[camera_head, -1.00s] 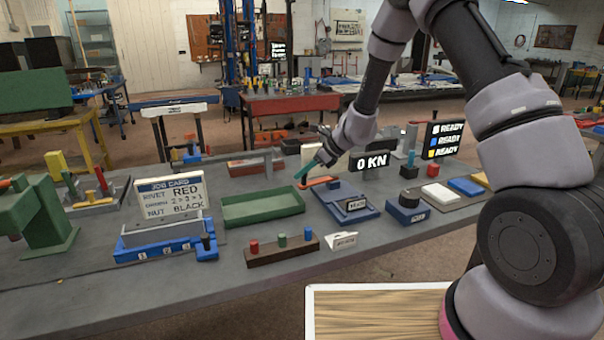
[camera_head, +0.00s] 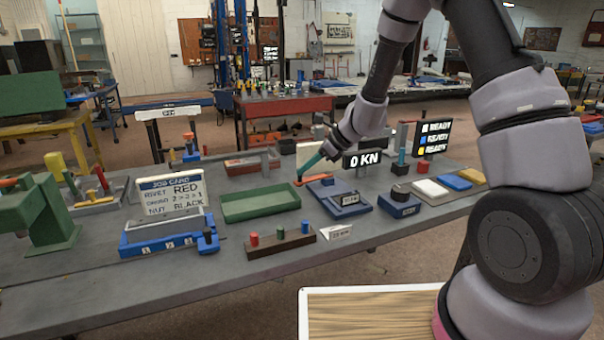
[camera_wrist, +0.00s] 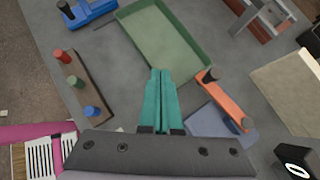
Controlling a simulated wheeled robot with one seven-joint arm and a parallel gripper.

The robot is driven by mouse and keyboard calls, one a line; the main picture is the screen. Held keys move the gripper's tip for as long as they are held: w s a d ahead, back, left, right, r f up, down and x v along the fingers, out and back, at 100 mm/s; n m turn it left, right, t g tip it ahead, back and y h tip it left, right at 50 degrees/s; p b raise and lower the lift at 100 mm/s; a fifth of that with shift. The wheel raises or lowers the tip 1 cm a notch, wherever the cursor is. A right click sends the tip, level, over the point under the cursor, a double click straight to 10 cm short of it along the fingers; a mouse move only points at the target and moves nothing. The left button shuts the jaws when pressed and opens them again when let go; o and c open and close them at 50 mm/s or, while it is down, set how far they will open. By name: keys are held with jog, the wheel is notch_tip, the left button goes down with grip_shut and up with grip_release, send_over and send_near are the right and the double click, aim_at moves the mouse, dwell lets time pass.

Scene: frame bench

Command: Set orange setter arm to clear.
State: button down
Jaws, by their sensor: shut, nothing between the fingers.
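A gap shows between fingers and arm in the wrist view. In the head view the fingertips (camera_head: 299,178) overlap the arm's left end; contact is unclear. I cannot read a clear mark.
The green tray (camera_head: 260,216) is left of my fingertips. A wooden block with coloured pegs (camera_head: 280,246) stands at the front. The 0 KN display (camera_head: 362,159) and a blue box with a black knob (camera_head: 399,208) stand to the right.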

jog(key=s+r, duration=0.2)
jog(key=shift+s+d+r, duration=0.25)
jog(key=shift+d+r, duration=0.05)
jog(key=s+d+r+n+t+h, duration=0.1)
jog(key=s+d+r+n, duration=0.35)
jog(key=r, duration=0.45)
jog(key=s+d+r+n, duration=0.4)
jog(key=r+n, duration=0.1)
jog(key=r, duration=0.4)
jog(key=s+d+r+n+t+h, duration=0.2)
jog(key=s+d+r+n, duration=0.1)
jog(key=s+d, duration=0.4)
jog(key=s+d+r+n+t+h, duration=0.1)
jog(key=s+d+r+n+h, duration=0.2)
jog(key=s+d, duration=0.3)
jog(key=shift+s+d+r+n+t+h, duration=0.3)
jog(key=shift+s+d+r+n+t, duration=0.1)
jog(key=shift+s+r+n, duration=0.45)
